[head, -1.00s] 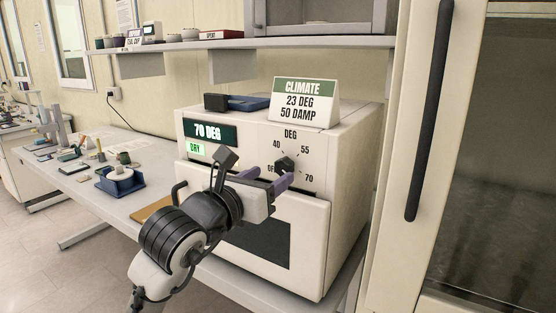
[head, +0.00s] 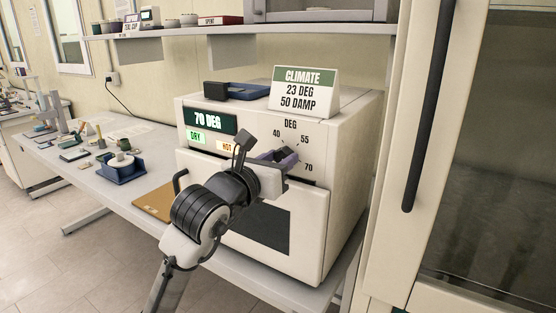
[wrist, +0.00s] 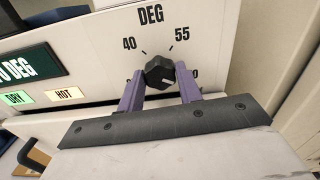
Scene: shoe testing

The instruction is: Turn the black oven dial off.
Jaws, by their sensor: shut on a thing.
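The black oven dial (wrist: 160,70) is on the cream oven front, below the "DEG" label, with 40 and 55 marked above it. In the head view the dial (head: 281,154) is mostly covered by my fingers. My gripper (wrist: 160,82) has its two purple fingers at either side of the dial and is shut on it. A pale mark shows on the dial's lower right side in the wrist view. The oven display (head: 209,121) reads 70 DEG. The green DRY light (head: 196,137) and amber HOT light (head: 227,147) show below it.
A climate sign (head: 304,91) and a dark blue object (head: 237,91) stand on the oven top. A tall cabinet with a black handle (head: 427,105) is at the right. A shelf (head: 240,37) runs above. The bench (head: 115,195) at left holds small items.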

